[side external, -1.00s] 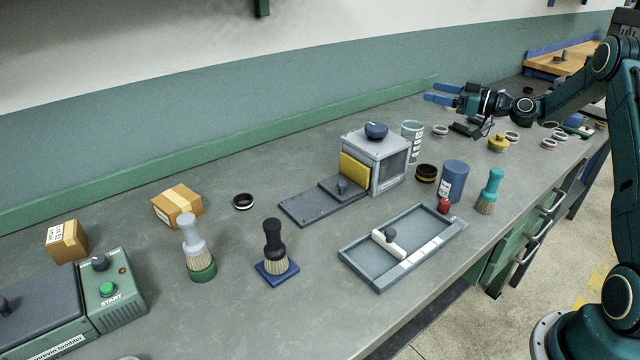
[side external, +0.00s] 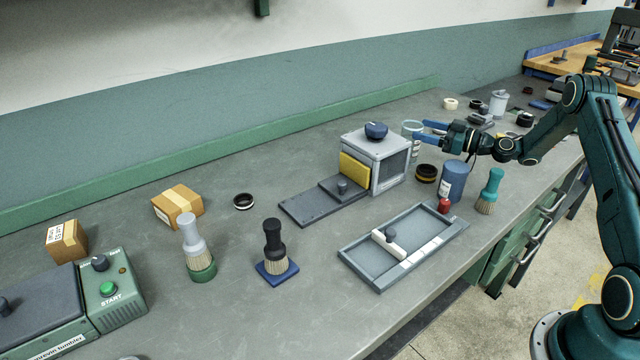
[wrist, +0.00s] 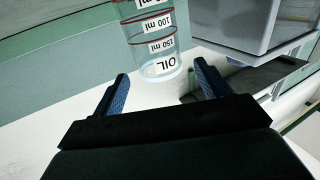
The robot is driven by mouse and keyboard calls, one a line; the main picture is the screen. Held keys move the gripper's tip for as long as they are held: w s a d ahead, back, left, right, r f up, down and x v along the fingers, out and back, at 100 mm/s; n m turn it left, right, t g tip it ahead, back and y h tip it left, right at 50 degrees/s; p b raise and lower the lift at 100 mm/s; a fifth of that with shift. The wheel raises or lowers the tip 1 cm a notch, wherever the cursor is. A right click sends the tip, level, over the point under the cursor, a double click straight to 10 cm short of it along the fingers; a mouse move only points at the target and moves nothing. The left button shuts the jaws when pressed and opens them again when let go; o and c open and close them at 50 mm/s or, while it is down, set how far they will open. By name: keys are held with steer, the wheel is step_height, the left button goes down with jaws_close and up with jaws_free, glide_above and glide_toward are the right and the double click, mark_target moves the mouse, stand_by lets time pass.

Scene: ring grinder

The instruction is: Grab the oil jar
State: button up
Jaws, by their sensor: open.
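The oil jar (side external: 411,129) is a clear cylinder standing on the bench just right of the grey box machine. In the wrist view the oil jar (wrist: 155,40) shows upside down, with red rings, ml marks and the label OIL. My gripper (side external: 423,131) has blue fingers and is beside the jar, reaching in from the right. In the wrist view my gripper (wrist: 160,90) is open, with the jar ahead of and roughly between its fingertips. From the side, the fingers partly cover the jar, and I cannot tell whether they touch it.
The grey box machine (side external: 388,155) with a blue knob stands close to the jar. A blue canister (side external: 453,180), stacked dark rings (side external: 426,173) and a teal brush (side external: 489,191) stand near the front. A grey tray (side external: 372,262) lies in front.

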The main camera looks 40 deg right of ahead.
steer(key=shift+x, duration=3.15)
steer(key=c, duration=1.3)
steer(key=shift+r, duration=0.15)
step_height(320, 180, up, 20)
glide_above(404, 123)
steer(key=shift+s+d, duration=0.2)
steer(key=shift+s, duration=0.05)
